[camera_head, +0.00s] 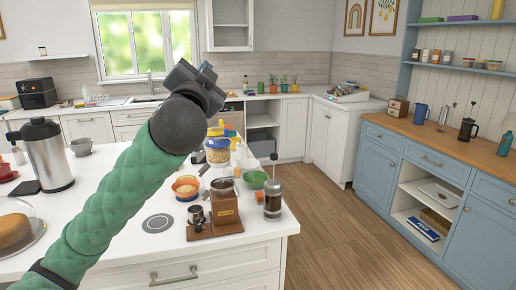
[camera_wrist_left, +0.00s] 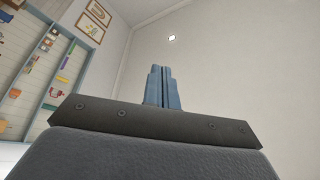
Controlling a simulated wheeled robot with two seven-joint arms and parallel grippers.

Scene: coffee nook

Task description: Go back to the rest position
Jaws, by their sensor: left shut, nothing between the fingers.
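My left arm, in a green sleeve, comes in from the left in the head view and is raised above the white island. My left gripper (camera_head: 207,72) is at its end, in front of the window side of the back wall, pointing away and upward. In the left wrist view the left gripper (camera_wrist_left: 163,88) shows its two blue-grey fingers pressed together with nothing between them, against a bare wall and ceiling. It touches no object. My right gripper is in neither view.
The island (camera_head: 130,262) holds a steel thermal jug (camera_head: 47,155), a coffee grinder (camera_head: 225,205), a french press (camera_head: 272,198), bowls and a covered cake (camera_head: 14,231). A blue cabinet (camera_head: 375,160) with a wooden top stands right. The wooden floor (camera_head: 330,225) between them is clear.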

